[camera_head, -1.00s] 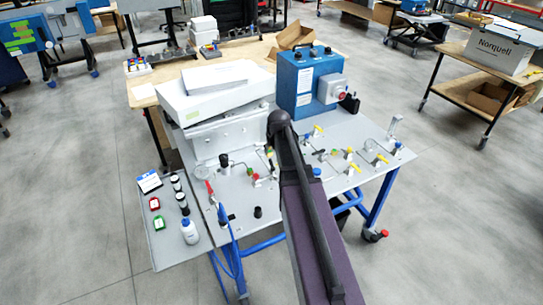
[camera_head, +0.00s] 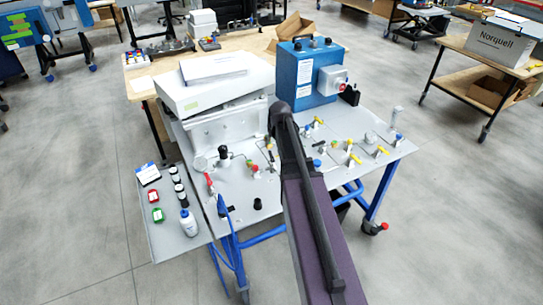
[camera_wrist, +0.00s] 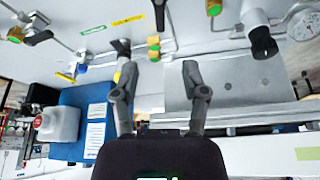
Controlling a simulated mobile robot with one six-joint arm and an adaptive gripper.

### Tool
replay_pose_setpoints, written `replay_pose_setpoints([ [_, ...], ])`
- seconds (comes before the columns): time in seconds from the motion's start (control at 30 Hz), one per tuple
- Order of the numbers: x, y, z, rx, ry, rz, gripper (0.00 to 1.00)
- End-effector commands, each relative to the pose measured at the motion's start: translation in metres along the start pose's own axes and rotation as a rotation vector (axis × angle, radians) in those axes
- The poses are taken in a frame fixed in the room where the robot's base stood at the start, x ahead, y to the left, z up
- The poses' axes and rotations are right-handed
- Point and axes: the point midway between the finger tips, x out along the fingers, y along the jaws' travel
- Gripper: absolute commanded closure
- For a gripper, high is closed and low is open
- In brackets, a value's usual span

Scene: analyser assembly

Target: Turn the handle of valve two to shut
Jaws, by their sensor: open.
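The grey panel (camera_head: 325,185) carries several small valves with coloured handles. Yellow handles (camera_head: 355,159) stand on its right part, a red handle (camera_head: 209,184) on its left. No valve number is readable, so I cannot tell which is valve two. In the wrist view my gripper (camera_wrist: 158,78) is open and empty, fingers wide apart. Beyond the fingertips are a green-and-yellow fitting (camera_wrist: 153,48) and a dark handle (camera_wrist: 121,47) near the left finger. A blue valve with a yellow handle (camera_wrist: 66,77) is farther left. My arm hides the gripper in the head view.
A blue box (camera_head: 302,75) and a white sloped unit (camera_head: 215,90) stand behind the panel. A side shelf (camera_head: 165,225) holds bottles and small boxes. The wrist view shows a round gauge (camera_wrist: 303,23) and a black knob (camera_wrist: 262,43) at upper right.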

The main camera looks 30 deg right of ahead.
Motion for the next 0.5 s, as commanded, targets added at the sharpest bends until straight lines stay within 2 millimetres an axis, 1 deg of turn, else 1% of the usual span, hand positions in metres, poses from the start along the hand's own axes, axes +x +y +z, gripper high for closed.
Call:
replay_pose_setpoints([
  [0.03, 0.008, 0.0, 0.001, 0.0, 0.0, 0.0, 0.43],
  [0.5, 0.048, -0.001, 0.001, -0.001, 0.0, 0.0, 0.43],
])
